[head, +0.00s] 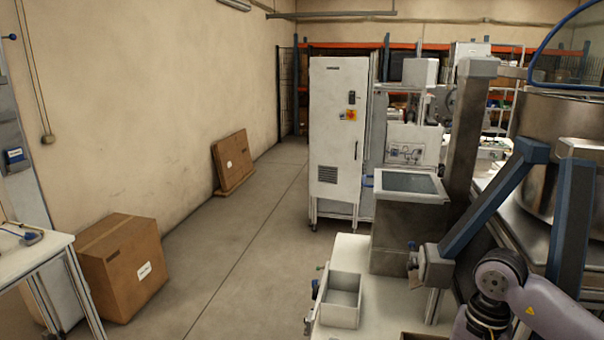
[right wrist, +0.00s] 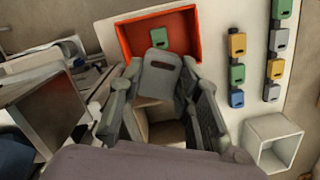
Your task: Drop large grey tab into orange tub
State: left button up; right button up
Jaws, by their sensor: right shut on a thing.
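The large grey tab (right wrist: 160,75), a flat plate with a rounded top and a slot, stands between the fingers of my right gripper (right wrist: 160,84) in the right wrist view. The gripper is shut on it. The orange tub (right wrist: 133,36) lies just beyond the tab, at the top of that view. The tab's upper end overlaps the tub's near side in the picture; its height above the tub cannot be told. A green tab (right wrist: 158,43) lies inside the tub. The tub does not show in the head view. My left gripper is in neither view.
Two rows of coloured tabs, including a yellow one (right wrist: 237,45), lie right of the tub. An open white bin (right wrist: 289,149) stands at the lower right. In the head view, a cardboard box (head: 125,265) and white cabinet (head: 335,140) stand on the floor.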

jog(key=shift+s+a+f+b, duration=0.15)
jog(key=shift+f+b, duration=0.35)
jog(key=shift+f, duration=0.55)
notch_tip(320, 180, down, 3)
jog(key=shift+f+b, duration=0.1)
jog(key=shift+b, duration=0.4)
jog(key=shift+f, duration=0.15)
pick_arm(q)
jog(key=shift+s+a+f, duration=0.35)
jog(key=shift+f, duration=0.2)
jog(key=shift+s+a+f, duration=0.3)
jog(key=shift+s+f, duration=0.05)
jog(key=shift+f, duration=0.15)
pick_arm(e)
jog(key=o, duration=0.4)
jog(key=shift+c, duration=0.2)
jog(key=o, duration=0.5)
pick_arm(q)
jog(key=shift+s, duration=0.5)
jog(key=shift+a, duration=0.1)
